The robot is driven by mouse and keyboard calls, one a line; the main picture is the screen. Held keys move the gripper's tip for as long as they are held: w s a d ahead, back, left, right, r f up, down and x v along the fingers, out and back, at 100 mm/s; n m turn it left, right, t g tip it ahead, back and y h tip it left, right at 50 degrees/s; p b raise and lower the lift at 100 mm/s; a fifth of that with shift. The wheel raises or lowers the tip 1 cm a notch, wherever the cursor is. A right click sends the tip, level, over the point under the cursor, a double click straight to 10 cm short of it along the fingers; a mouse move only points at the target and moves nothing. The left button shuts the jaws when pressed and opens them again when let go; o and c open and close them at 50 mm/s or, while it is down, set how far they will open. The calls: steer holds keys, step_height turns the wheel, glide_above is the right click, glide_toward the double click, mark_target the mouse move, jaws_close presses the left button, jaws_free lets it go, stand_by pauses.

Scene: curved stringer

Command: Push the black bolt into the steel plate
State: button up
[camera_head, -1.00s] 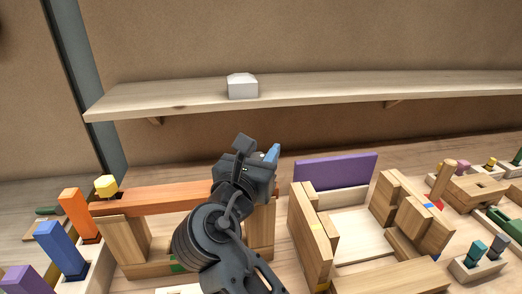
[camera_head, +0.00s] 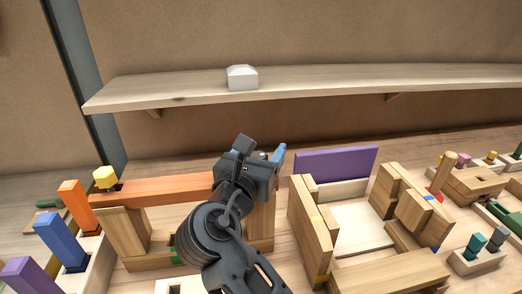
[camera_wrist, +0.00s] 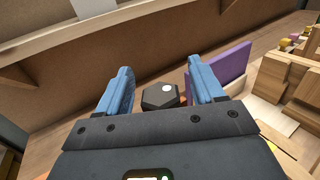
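A black hexagonal bolt head (camera_wrist: 160,97) with a pale spot on top shows in the wrist view, between and beyond my fingertips. My gripper (camera_wrist: 160,88) has two blue fingers standing apart, with a visible gap on each side of the bolt head. In the head view my gripper (camera_head: 279,153) is over the right end of an orange beam (camera_head: 155,191), and its dark body hides the bolt and most of that end. I cannot make out a steel plate in either view.
The beam rests on wooden supports (camera_head: 124,232). A yellow block (camera_head: 105,177) is at its left end. A purple panel (camera_head: 335,163) and wooden blocks (camera_head: 313,232) stand close on the right. A shelf (camera_head: 330,80) with a white block (camera_head: 242,78) runs above and behind.

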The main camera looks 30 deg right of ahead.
steer(key=b+v, duration=0.1)
steer(key=v, duration=0.7)
stand_by(0.7)
